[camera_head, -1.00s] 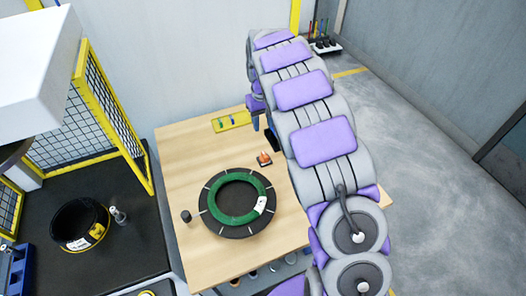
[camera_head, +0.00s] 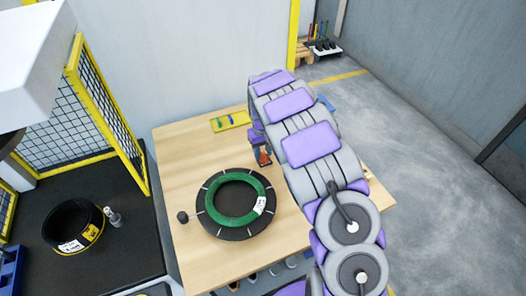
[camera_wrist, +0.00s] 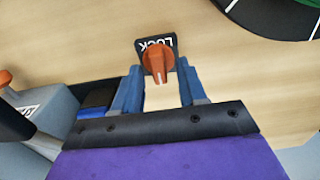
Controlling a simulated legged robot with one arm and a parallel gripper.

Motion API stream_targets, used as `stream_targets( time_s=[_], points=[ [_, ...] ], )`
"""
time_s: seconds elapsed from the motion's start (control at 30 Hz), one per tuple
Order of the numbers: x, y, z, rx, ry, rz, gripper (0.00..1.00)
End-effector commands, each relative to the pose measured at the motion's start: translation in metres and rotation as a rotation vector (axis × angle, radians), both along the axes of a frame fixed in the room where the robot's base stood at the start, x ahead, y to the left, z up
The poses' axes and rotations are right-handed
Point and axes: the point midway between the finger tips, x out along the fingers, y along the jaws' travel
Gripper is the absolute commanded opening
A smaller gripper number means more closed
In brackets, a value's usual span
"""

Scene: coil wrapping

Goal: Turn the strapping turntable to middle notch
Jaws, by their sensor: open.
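The strapping turntable (camera_head: 236,233) is a dark round disc with pale radial marks, lying on the wooden table. A green coil (camera_head: 222,216) with a white label lies flat on it. A dark knob (camera_head: 183,217) sticks out at the disc's left edge. The disc's edge also shows at the top right of the wrist view (camera_wrist: 270,22). An orange lock knob (camera_wrist: 157,60) sits on a black plate marked LOCK (camera_wrist: 142,43). My gripper (camera_wrist: 161,85) is open, its blue fingers pointing at the lock knob, which appears just beyond and between the fingertips. Contact cannot be told.
The wooden table (camera_head: 180,150) carries a yellow tray (camera_head: 230,121) at the back. A black coil (camera_head: 70,226) with a yellow label and a small metal post (camera_head: 113,217) stand on the dark surface at left. A yellow mesh guard (camera_head: 107,110) borders it. Table left of the turntable is mostly clear.

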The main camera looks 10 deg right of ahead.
Motion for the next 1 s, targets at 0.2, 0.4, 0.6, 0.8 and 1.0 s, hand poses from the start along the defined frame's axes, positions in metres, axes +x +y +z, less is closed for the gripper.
stream_targets(
  time_s=[0.2, 0.4, 0.6, 0.8, 1.0],
  points=[
    [0.0001, -0.0001, -0.0002, 0.0, 0.0, 0.0, 0.41],
    [0.0001, -0.0001, -0.0002, 0.0, 0.0, 0.0, 0.23],
    [0.0001, 0.0, -0.0002, 0.001, 0.0, 0.0, 0.04],
    [0.0001, 0.0001, -0.0001, 0.001, 0.0, 0.0, 0.0],
    [0.0001, 0.0001, -0.0002, 0.001, 0.0, 0.0, 0.0]
  ],
)
